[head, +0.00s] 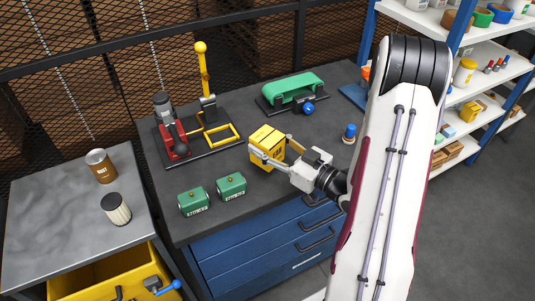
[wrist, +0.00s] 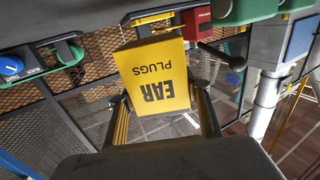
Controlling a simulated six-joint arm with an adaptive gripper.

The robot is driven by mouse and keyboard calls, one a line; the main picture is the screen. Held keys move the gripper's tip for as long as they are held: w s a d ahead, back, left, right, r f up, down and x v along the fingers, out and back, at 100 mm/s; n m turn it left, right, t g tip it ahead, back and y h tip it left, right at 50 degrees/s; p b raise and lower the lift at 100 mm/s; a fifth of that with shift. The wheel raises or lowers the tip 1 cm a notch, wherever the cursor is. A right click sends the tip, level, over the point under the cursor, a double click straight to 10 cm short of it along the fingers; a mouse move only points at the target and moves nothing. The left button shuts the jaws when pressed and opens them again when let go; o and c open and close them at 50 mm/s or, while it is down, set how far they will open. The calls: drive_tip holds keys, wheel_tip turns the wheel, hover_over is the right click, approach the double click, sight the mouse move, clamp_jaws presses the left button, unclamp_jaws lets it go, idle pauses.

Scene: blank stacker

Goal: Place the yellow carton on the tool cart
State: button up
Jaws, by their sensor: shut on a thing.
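The yellow carton (head: 266,155) is at the bench's middle in the head view, between the fingers of my gripper (head: 269,144). In the wrist view the carton (wrist: 158,78) shows the black words EAR PLUGS upside down. The fingers (wrist: 160,112) are shut on its two sides. I cannot tell for sure whether its underside touches the bench. A low cart with a grey metal top (head: 62,205) and an open yellow drawer (head: 105,272) stands at the left in the head view; it looks like the tool cart.
On the dark bench (head: 255,205) two green boxes (head: 231,186) (head: 193,202) sit between carton and cart. A red-and-yellow machine (head: 175,140) stands behind them. The cart top's left and front are clear.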

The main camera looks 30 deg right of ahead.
drive_tip(key=shift+f, duration=0.15)
drive_tip(key=shift+f, duration=1.95)
drive_tip(key=shift+f, duration=0.15)
drive_tip(key=o, duration=1.1)
drive_tip(key=shift+r, duration=0.2)
drive_tip(key=shift+v, duration=6)
drive_tip(key=shift+w+f, duration=0.1)
